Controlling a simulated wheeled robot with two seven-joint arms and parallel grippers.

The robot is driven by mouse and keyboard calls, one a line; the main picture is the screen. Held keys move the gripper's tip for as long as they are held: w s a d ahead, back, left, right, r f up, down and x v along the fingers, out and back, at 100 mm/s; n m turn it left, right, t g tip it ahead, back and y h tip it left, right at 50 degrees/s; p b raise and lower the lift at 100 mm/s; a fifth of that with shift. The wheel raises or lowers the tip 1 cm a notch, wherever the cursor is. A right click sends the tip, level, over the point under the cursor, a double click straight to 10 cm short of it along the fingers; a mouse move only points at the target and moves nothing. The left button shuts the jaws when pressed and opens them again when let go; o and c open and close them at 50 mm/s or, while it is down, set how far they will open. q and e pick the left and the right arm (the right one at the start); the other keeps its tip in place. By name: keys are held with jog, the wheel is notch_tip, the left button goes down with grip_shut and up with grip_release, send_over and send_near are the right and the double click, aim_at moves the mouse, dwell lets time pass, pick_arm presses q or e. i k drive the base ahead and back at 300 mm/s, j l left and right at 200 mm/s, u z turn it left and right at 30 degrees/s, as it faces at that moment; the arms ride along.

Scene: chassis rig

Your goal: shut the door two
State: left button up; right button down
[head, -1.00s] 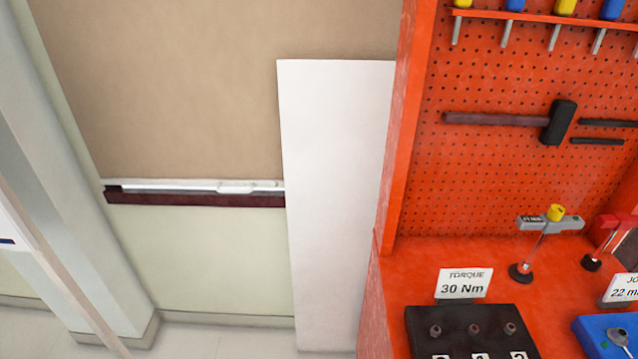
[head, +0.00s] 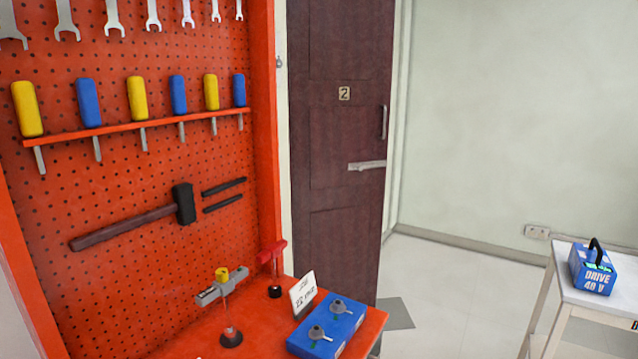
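Door two is a dark brown panelled door (head: 335,140) with a small plate marked 2 (head: 344,93). It stands in the middle of the head view, right of the red pegboard. A vertical pull (head: 384,122) and a pale lever handle (head: 367,166) sit near its right edge. The door looks swung out from the wall, with pale wall and floor beyond its right edge; I cannot tell the exact angle. Its lower left part is hidden behind the red bench. Neither of my grippers is in view.
The red workbench (head: 185,345) and pegboard (head: 130,170) fill the left. On the bench are a blue socket block (head: 328,325) and torque tools (head: 222,285). A white table (head: 600,296) with a blue DRIVE 40 V unit (head: 593,268) stands right. Floor between is clear.

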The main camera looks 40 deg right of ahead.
aim_at(342, 51)
jog(key=z, duration=1.95)
jog(key=l+z, duration=0.15)
jog(key=z, duration=0.4)
jog(key=i+z, duration=0.1)
jog(key=z, duration=0.95)
jog(key=i+z, duration=0.1)
jog(key=z, duration=0.9)
jog(key=i+z, duration=0.1)
jog(key=z, duration=0.95)
jog(key=i+j+z, duration=0.1)
jog(key=j+z, duration=0.5)
jog(key=j+u, duration=0.45)
jog(key=j, duration=0.4)
jog(key=i+j+u, duration=0.1)
jog(key=j+u, duration=0.35)
jog(key=j, duration=0.35)
jog(key=k+j+u, duration=0.1)
jog(key=j+u, duration=0.35)
jog(key=j, duration=0.4)
jog(key=j+u, duration=0.45)
jog(key=j, duration=0.35)
jog(key=i+j+u, duration=0.15)
jog(key=j+u, duration=0.3)
jog(key=j, duration=0.35)
jog(key=j+u, duration=0.8)
jog(key=i+j+u, duration=0.15)
jog(key=j+u, duration=0.25)
jog(key=l, duration=0.1)
